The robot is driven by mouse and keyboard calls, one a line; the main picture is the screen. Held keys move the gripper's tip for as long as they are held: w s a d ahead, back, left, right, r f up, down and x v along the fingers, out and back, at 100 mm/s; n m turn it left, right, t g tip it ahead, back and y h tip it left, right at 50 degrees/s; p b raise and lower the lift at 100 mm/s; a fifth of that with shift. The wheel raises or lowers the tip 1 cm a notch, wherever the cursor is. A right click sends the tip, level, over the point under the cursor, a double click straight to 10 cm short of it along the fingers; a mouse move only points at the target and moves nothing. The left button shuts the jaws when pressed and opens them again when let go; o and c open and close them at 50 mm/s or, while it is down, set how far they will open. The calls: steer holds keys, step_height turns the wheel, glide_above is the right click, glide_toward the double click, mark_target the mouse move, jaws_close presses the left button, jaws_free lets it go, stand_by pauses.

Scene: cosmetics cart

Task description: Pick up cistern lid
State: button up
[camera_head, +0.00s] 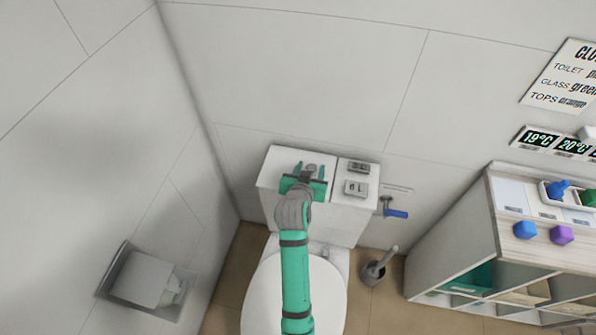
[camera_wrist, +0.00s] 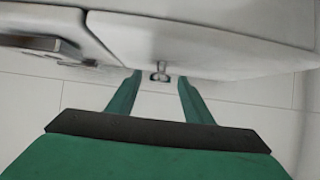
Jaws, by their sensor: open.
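The white cistern lid (camera_head: 284,159) is the left part of the cistern's top in the head view. In the wrist view the lid (camera_wrist: 215,38) fills the upper middle and right. A small metal knob (camera_wrist: 160,74) shows by the lid's edge, between my fingertips. My gripper (camera_head: 309,168) is over the lid, its green fingers pointing towards the back wall. In the wrist view my gripper (camera_wrist: 160,78) is open, with a gap on both sides of the knob. My gripper's body and wrist hide part of the lid in the head view.
A panel with two flush plates (camera_head: 356,188) adjoins the lid on the right. The toilet seat cover (camera_head: 260,300) is below. A blue-handled valve (camera_head: 396,213) and a toilet brush (camera_head: 375,270) are to the right. A shelf unit (camera_head: 440,240) stands farther right; a paper holder (camera_head: 145,281) is left.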

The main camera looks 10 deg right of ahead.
steer(key=shift+x, duration=0.9)
jaws_close()
steer(key=shift+r, duration=0.2)
